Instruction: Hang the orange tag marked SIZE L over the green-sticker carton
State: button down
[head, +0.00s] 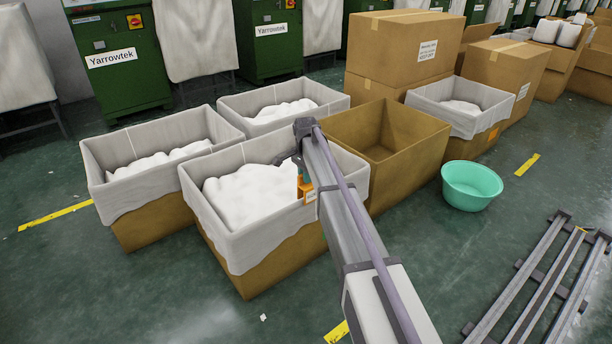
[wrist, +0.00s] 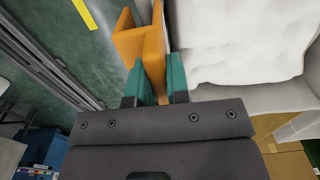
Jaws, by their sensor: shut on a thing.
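An orange tag (head: 306,189) shows in the head view at the near right rim of the front lined carton (head: 272,232). In the wrist view the folded orange tag (wrist: 140,46) sits between the teal fingertips of my gripper (wrist: 161,80), which is shut on it. My gripper (head: 301,174) also shows in the head view, partly hidden by my arm. The tag is right beside the white liner; I cannot tell whether it straddles the rim or touches it. Its marking is too small to read.
Other lined cartons stand left (head: 150,207) and behind (head: 238,104). An open unlined carton (head: 415,165) is to the right. Beyond it, a lined carton (head: 452,116) bears an orange sticker (head: 493,134). A mint basin (head: 471,185) and metal rails (head: 545,280) are on the floor.

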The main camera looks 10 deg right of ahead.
aim_at(306, 186)
jog(key=shift+f+b, duration=2)
jog(key=shift+f, duration=0.35)
jog(key=c, duration=1)
grip_release()
notch_tip(306, 186, up, 11)
jog(key=p, duration=1.1)
jog(key=shift+r, duration=0.1)
